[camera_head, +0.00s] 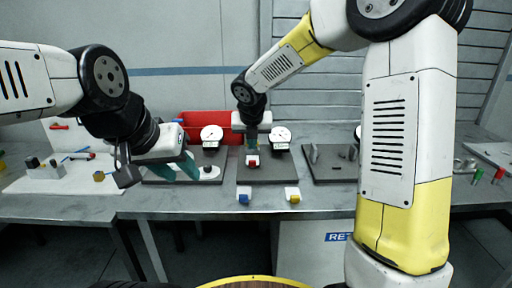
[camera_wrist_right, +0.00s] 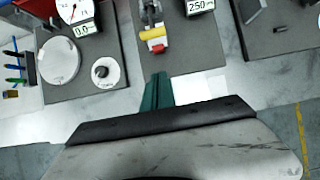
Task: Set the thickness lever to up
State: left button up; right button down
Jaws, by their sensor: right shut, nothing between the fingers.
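The thickness lever cannot be told for sure. On the middle dark plate (camera_head: 270,178) a small fixture ends in a red-and-white piece (camera_head: 252,162). In the right wrist view this fixture shows a yellow bar (camera_wrist_right: 152,34) and a red tip (camera_wrist_right: 158,48). My right gripper (camera_head: 252,148) is over the middle plate; its teal fingers (camera_wrist_right: 157,88) are shut and empty, apart from the red tip in the wrist picture. My left gripper (camera_head: 180,168) is at the left plate, its teal fingers apart and nothing seen between them.
The left plate (camera_head: 220,178) bears a white disc with a dark knob (camera_head: 208,170) and a dial gauge (camera_head: 211,133). A red bin (camera_head: 190,118) is behind.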

jog(key=x, duration=0.9)
jog(key=shift+f, duration=0.25)
jog(key=w+r, duration=0.2)
jog(key=w, duration=0.1)
jog(key=shift+r, duration=0.4)
jog(key=shift+r, duration=0.1)
